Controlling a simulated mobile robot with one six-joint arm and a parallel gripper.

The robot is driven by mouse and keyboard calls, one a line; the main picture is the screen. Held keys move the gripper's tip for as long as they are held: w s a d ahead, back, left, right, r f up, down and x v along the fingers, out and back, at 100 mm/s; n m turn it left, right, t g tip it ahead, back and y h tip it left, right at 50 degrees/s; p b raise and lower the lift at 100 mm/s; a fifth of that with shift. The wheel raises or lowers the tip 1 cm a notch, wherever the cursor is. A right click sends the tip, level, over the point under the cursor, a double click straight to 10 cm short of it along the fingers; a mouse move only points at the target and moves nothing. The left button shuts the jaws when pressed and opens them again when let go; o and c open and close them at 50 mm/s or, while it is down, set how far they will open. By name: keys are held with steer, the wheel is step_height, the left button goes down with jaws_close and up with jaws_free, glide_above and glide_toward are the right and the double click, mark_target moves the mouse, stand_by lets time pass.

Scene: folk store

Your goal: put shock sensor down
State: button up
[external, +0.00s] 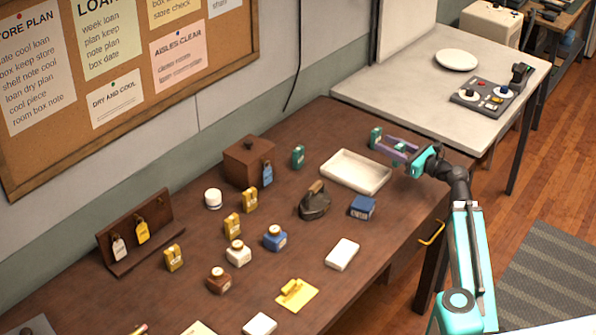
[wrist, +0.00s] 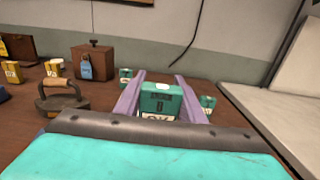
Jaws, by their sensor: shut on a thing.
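The shock sensor appears to be the teal box with a dark marking and a pale label, seen in the wrist view (wrist: 160,103). My gripper (wrist: 160,80) is shut on it, with a purple finger on each side. In the external view my gripper (external: 391,147) is at the right far end of the brown table (external: 315,270), just beyond the white tray (external: 356,171). The held box is small and partly hidden there, and I cannot tell whether its underside touches the table.
Similar teal boxes stand near the fingers (external: 376,137) and by the brown wooden box (external: 298,156). A pale side table (external: 440,105) adjoins on the right.

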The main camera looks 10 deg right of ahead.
steer(key=s+a+f+b, duration=0.3)
steer(key=s+b, duration=0.6)
steer(key=b, duration=1)
steer(key=shift+s+f, duration=0.25)
steer(key=shift+f, duration=0.35)
steer(key=w+p, duration=0.2)
steer(key=p, duration=0.1)
steer(key=w+a+p, duration=0.1)
steer(key=w+p, duration=0.2)
steer(key=shift+a+p, duration=0.1)
steer(key=shift+p, duration=0.2)
steer(key=w+a+p, duration=0.1)
steer(key=w+p, duration=0.5)
steer(key=p, duration=0.2)
steer(key=shift+a+f, duration=0.15)
steer(key=shift+f, duration=0.1)
